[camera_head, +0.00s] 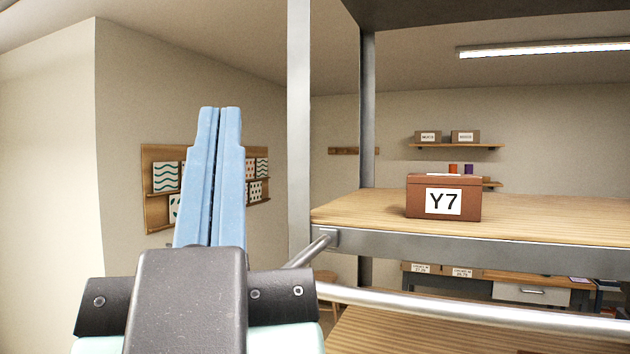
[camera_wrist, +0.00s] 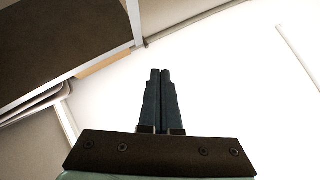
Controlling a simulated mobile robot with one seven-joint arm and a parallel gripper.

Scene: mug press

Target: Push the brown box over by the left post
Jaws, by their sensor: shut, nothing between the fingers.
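The brown box (camera_head: 443,197) with a white "Y7" label stands upright on a wooden shelf (camera_head: 560,214) to the right in the head view. The left post (camera_head: 299,120) is a pale upright at the shelf's left front corner, left of the box. My gripper (camera_head: 220,112) is shut and empty, its blue fingers pointing up, to the left of the post and apart from the box. In the wrist view my gripper (camera_wrist: 160,72) also shows shut, with nothing at its tips. The box cannot be made out in the wrist view.
A metal rail (camera_head: 470,311) runs in front of the shelf, below its edge. A darker rear post (camera_head: 367,110) stands behind. The shelf board is bare on both sides of the box. A picture board (camera_head: 157,208) hangs on the wall behind my gripper.

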